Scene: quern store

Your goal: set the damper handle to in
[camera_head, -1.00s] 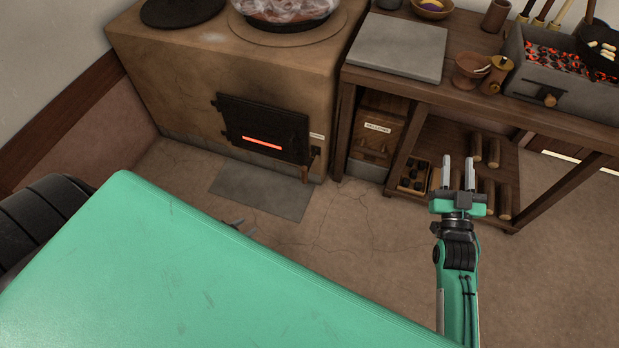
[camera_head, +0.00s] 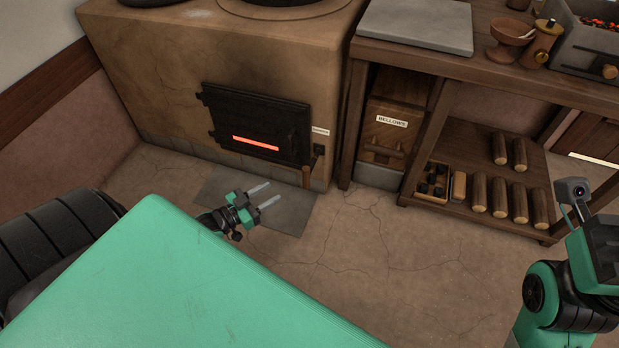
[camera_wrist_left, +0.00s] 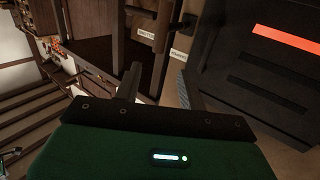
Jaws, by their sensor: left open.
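The damper handle (camera_head: 307,174) is a small wooden grip at the stove's right front corner, below a small white label (camera_head: 320,131). It hangs downward beside the black fire door (camera_head: 258,125). My left gripper (camera_head: 274,191) is open and empty, low in front of the stove, left of the handle and apart from it. In the left wrist view its two fingers (camera_wrist_left: 160,80) are spread with nothing between them; the fire door's glowing slot is at right.
A wooden bench (camera_head: 440,62) stands right of the stove, with a bellows box (camera_head: 389,130) beneath it. Several logs (camera_head: 500,195) lie on its lower shelf. A grey floor plate (camera_head: 292,216) lies before the stove. The floor at the middle is clear.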

